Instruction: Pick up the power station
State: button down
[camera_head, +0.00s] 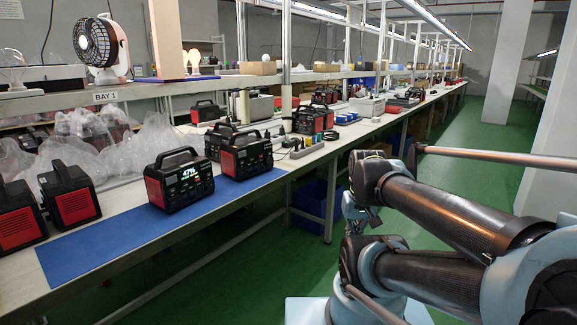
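A black and red power station (180,182) with a top handle and a lit display reading 47% stands upright on a blue mat (110,235) on the workbench. Another power station (245,157) stands just behind it to the right, with a further one (215,142) partly hidden behind that. Two more, a near one (72,194) and one cut by the left edge (16,218), stand at the left of the mat. My folded arm fills the lower right, over the aisle and apart from the bench. I cannot make out my gripper's fingers.
Clear plastic bags (140,150) lie behind the power stations. A power strip (306,148) lies right of the mat. A fan (100,45) stands on the shelf (150,90) above. The front of the mat is bare. The green floor (475,125) is open along the aisle.

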aim_at(236, 154)
jog(key=z, duration=0.4)
jog(key=i, duration=0.95)
jog(key=u, duration=0.5)
